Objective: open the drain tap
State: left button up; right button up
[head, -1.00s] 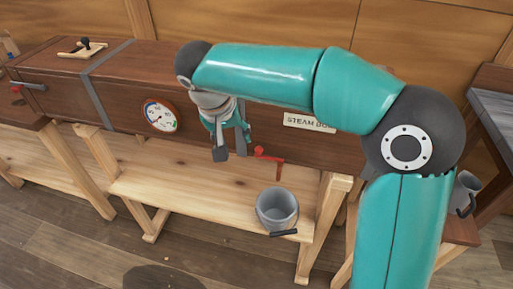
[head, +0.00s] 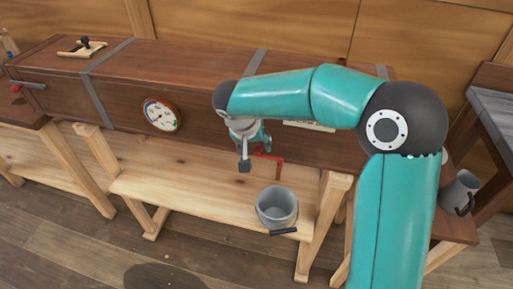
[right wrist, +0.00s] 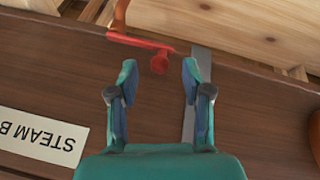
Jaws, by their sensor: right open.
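The red drain tap (head: 279,170) sticks out low on the front of the brown wooden steam box (head: 215,110). My left gripper is not in view.
A grey bucket (head: 277,206) stands on the wooden shelf (head: 190,190) below the tap. A round gauge (head: 161,115) and a STEAM label (right wrist: 38,137) are on the box front. A grey jug (head: 459,190) stands at the right. The shelf left of the bucket is clear.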

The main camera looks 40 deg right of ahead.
jog(key=shift+x, duration=1.3)
jog(key=shift+c, duration=0.3)
grip_shut()
